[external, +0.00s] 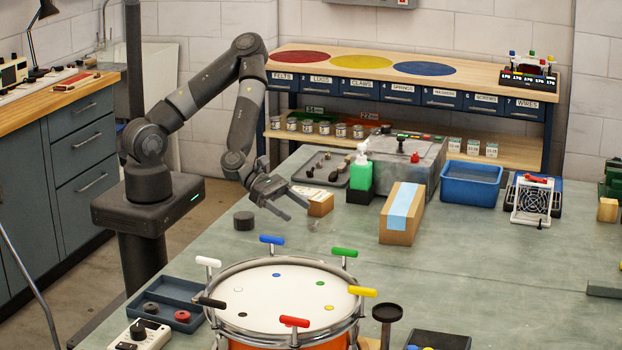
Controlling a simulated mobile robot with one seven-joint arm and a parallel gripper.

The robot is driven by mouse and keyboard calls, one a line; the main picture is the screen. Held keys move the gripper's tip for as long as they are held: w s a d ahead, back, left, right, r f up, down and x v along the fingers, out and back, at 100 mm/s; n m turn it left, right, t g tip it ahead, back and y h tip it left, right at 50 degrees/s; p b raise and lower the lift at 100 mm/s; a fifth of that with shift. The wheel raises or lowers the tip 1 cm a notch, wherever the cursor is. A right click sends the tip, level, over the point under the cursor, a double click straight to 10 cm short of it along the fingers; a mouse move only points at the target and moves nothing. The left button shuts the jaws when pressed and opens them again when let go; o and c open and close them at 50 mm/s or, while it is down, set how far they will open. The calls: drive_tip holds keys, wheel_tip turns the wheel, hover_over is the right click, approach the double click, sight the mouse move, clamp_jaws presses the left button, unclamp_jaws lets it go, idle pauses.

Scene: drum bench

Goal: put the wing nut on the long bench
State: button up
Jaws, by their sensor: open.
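My gripper (297,211) hangs over the grey-green table (440,285), its fingers apart and pointing down to the right. Nothing shows between the fingers. A small pale metallic piece (314,225) lies on the table just past the fingertips; it may be the wing nut, but it is too small to tell. A long wood-topped bench (490,75) with red, yellow and blue discs and labelled blue drawers stands along the back wall.
A small wooden block (320,204) sits beside the gripper, and a dark cylinder (243,221) lies to its left. A taped cardboard box (402,214), green bottle (361,171) and blue bin (470,183) stand to the right. A drum (285,290) with coloured handles is in front.

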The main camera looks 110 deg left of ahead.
drive_tip(key=shift+x, duration=3.8)
drive_tip(key=shift+r, duration=0.15)
drive_tip(key=c, duration=1.1)
drive_tip(key=shift+r, duration=0.1)
drive_tip(key=shift+c, duration=0.2)
wheel_tip(320, 180, up, 4)
drive_tip(key=shift+a+f, duration=0.1)
drive_tip(key=shift+f, duration=0.05)
drive_tip(key=s+d+r, duration=0.7)
drive_tip(key=d, duration=0.2)
hover_over(314, 222)
drive_tip(key=s+d, duration=0.2)
drive_tip(key=s, duration=0.2)
drive_tip(key=f, duration=0.1)
drive_tip(key=shift+m+h, duration=0.4)
drive_tip(key=shift+h, duration=0.1)
drive_tip(key=w+a, duration=0.1)
drive_tip(key=a, duration=0.2)
drive_tip(key=w+a+f, duration=0.1)
drive_tip(key=a, duration=0.3)
drive_tip(key=w+a, duration=0.1)
drive_tip(key=a, duration=0.2)
drive_tip(key=shift+a+f, duration=0.3)
drive_tip(key=shift+f, duration=0.05)
